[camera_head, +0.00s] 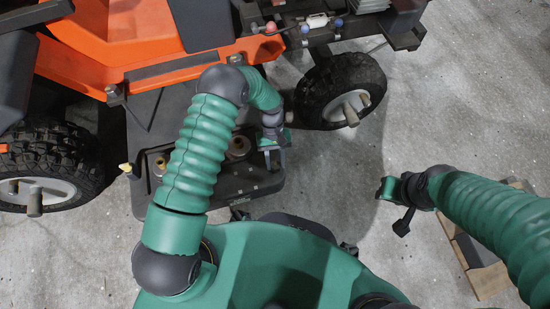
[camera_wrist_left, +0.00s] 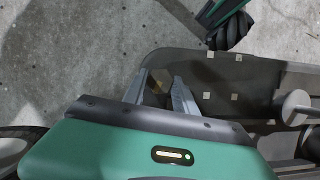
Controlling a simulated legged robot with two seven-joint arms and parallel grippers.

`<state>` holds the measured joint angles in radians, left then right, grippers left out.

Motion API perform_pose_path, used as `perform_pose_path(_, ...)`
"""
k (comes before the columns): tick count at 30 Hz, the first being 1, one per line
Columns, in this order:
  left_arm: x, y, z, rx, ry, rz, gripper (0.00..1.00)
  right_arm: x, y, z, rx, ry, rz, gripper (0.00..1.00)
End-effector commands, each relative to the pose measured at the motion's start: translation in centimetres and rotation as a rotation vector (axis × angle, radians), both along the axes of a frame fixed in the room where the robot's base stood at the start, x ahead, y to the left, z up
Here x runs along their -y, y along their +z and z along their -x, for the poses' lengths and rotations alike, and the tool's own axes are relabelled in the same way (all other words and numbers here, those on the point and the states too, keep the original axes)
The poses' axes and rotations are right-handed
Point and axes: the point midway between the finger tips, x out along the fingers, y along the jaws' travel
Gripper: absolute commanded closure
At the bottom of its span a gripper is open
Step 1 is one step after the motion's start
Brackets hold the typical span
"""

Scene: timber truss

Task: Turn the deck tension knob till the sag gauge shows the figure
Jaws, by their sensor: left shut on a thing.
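The dark mower deck (camera_head: 265,187) sits under an orange machine. My left gripper (camera_head: 274,143) is at the deck's right side, partly hidden by its own wrist. In the left wrist view its two grey fingers (camera_wrist_left: 161,92) are close around a small brownish piece (camera_wrist_left: 157,87), partly hidden; I cannot tell for certain that it is the tension knob. A brown round part (camera_head: 238,147) stands on the deck left of the gripper. I cannot make out a sag gauge or its figure. My right gripper (camera_head: 393,200) hangs over bare floor, apart from the machine; its jaw gap does not show clearly.
The orange machine (camera_head: 130,35) fills the upper left, with a front wheel (camera_head: 345,90) close right of the left gripper and a large wheel (camera_head: 45,165) at left. A small yellow-tipped lever (camera_head: 125,168) stands left of the deck. Concrete floor between is clear.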

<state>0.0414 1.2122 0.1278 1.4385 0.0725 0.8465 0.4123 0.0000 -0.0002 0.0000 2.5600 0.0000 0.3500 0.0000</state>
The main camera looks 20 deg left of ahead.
Motion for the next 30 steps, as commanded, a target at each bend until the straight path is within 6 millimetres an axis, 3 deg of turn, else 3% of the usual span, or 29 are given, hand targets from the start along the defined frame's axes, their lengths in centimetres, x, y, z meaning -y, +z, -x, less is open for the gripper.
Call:
perform_pose_path(1,0.1,0.6,0.0,0.000,-0.047,0.000,1.00,0.0,1.4,0.0,0.000,0.000,0.000,0.64)
perform_pose_path(2,0.1,0.5,0.0,0.000,-0.072,-0.001,1.00,0.0,1.5,0.0,0.000,0.000,0.000,0.64)
perform_pose_path(12,0.0,0.0,-0.1,0.001,-0.113,0.000,1.00,0.0,1.3,0.0,0.000,0.000,0.000,0.64)
perform_pose_path(13,0.0,0.0,-0.1,0.001,-0.113,0.000,0.63,0.0,1.3,0.0,-0.001,0.000,0.000,0.64)
perform_pose_path(17,0.0,0.0,0.0,0.001,-0.113,0.000,0.46,0.0,1.3,0.0,-0.001,0.000,0.000,0.64)
perform_pose_path(26,0.1,0.1,-0.1,0.000,-0.113,0.000,0.45,0.0,1.4,0.0,0.000,0.000,0.000,0.64)
perform_pose_path(30,-0.1,1.8,-0.6,0.003,-0.112,0.000,0.45,0.0,2.5,0.0,0.000,0.000,0.000,0.64)
